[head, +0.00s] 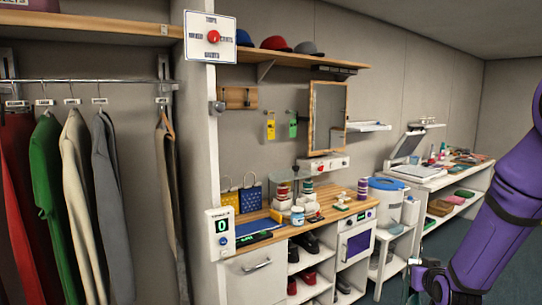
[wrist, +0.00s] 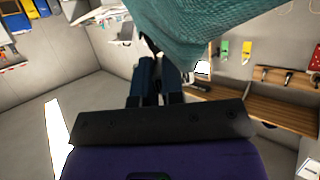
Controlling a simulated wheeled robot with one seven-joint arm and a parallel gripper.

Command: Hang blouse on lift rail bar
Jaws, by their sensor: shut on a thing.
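In the wrist view, teal knitted cloth, which I take to be the blouse (wrist: 225,38), fills the upper middle. My gripper (wrist: 163,66) is shut, with its fingertips at the cloth's lower edge. A small dark and white piece shows at the tips, but the exact grip point is hard to make out. There, the lift rail bar (head: 100,81) runs horizontally under a wooden shelf at the upper left. Red, green, cream and grey garments hang from it, with a brown one apart at its right end.
A wooden counter (head: 262,232) with jars and boxes is in the middle. A gap on the rail lies between the grey (head: 110,180) and brown (head: 168,180) garments.

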